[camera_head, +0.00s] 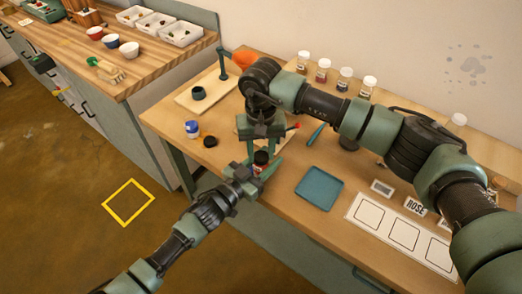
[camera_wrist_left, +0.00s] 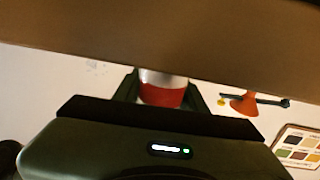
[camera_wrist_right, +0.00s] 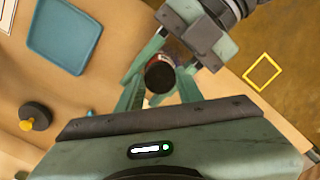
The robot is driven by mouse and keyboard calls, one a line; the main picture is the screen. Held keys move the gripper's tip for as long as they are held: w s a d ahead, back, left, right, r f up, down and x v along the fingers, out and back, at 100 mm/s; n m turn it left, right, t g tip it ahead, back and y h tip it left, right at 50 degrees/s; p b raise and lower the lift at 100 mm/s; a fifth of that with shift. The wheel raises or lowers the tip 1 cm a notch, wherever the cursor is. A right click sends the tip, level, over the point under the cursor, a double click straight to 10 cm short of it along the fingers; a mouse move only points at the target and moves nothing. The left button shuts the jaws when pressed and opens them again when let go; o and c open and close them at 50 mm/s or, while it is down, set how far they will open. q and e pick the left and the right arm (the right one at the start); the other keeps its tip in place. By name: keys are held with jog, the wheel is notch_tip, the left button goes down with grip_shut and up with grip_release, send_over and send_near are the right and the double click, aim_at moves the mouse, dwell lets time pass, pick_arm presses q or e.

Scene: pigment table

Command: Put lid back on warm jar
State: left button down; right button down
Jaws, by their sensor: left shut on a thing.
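The warm jar (camera_head: 261,158), small with red on its side and a dark top, is held off the floor by the table's front edge. My left gripper (camera_head: 253,171) is shut on it from the side. The left wrist view shows the jar's red and pale side (camera_wrist_left: 163,88) between the fingers. My right gripper (camera_head: 262,146) is above the jar, pointing down. In the right wrist view the round dark top (camera_wrist_right: 160,77) lies between and beyond the spread right fingers, with gaps on both sides. I cannot tell whether this top is a seated lid.
A blue-marked jar (camera_head: 192,129) and a loose dark lid (camera_head: 210,142) stand on the table at left. A blue tray (camera_head: 319,188) lies to the right, beside a white card with outlined squares (camera_head: 402,232). Several jars stand along the back edge.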

jog(key=m, duration=0.5)
jog(key=shift+m, duration=0.4)
jog(key=m, duration=1)
jog(key=shift+m, duration=0.4)
jog(key=m, duration=1)
jog(key=shift+m, duration=0.4)
jog(key=m, duration=1)
jog(key=shift+f+m, duration=0.1)
jog(key=shift+m, duration=0.3)
jog(key=m, duration=0.5)
jog(key=shift+m, duration=0.4)
jog(key=c, duration=0.9)
grip_release()
